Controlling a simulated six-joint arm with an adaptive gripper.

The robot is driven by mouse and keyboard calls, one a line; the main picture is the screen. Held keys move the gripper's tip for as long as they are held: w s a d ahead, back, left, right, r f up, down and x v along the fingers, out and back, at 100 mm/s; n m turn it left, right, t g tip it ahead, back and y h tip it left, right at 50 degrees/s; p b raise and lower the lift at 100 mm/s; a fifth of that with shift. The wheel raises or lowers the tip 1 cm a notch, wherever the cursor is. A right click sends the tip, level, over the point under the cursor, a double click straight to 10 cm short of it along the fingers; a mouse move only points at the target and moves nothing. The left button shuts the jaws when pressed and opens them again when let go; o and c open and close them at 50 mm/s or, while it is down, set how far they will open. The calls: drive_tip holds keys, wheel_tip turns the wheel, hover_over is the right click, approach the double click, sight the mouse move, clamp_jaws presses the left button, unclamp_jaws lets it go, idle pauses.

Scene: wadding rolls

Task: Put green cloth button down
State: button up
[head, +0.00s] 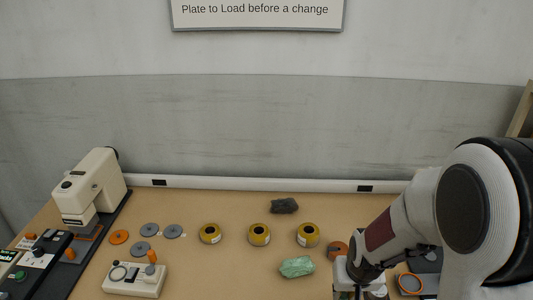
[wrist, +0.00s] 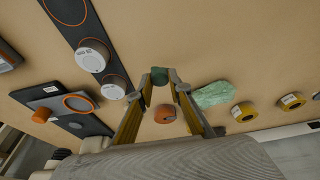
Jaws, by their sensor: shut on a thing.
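My gripper (wrist: 160,80) is shut on a small dark green button (wrist: 159,73), which shows between the fingertips in the wrist view. The button seems to be held above the tan table (wrist: 240,50), but its exact height is hard to tell. In the head view my arm covers most of the gripper, and the button cannot be made out there. A crumpled light green cloth (head: 297,267) lies on the table left of my arm; it also shows in the wrist view (wrist: 214,94), right of the gripper.
Three yellow rolls (head: 258,234) stand in a row behind the cloth. An orange-topped round piece (wrist: 165,113) lies below the button in the wrist view. A dark strip with white round pieces (wrist: 92,55) is nearby. A cream machine (head: 91,187) and grey discs (head: 150,230) are at left.

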drive_tip(key=shift+a, duration=0.1)
drive_tip(key=shift+a+f, duration=0.15)
drive_tip(key=shift+a, duration=0.35)
drive_tip(key=w+a+n, duration=0.1)
drive_tip(key=w+a, duration=0.2)
drive_tip(key=a, duration=0.2)
drive_tip(key=w+a+r+n, duration=0.1)
drive_tip(key=w+a, duration=0.2)
drive_tip(key=a, duration=0.2)
drive_tip(key=w+a+n+y, duration=0.1)
drive_tip(key=w+a, duration=0.2)
drive_tip(key=a, duration=0.2)
drive_tip(key=shift+w+r, duration=0.1)
drive_tip(key=shift+r, duration=0.1)
drive_tip(key=w+a+r+n, duration=0.1)
drive_tip(key=w+a+r, duration=0.3)
drive_tip(key=a, duration=0.1)
drive_tip(key=shift+a, duration=0.25)
drive_tip(key=shift+f, duration=3.2)
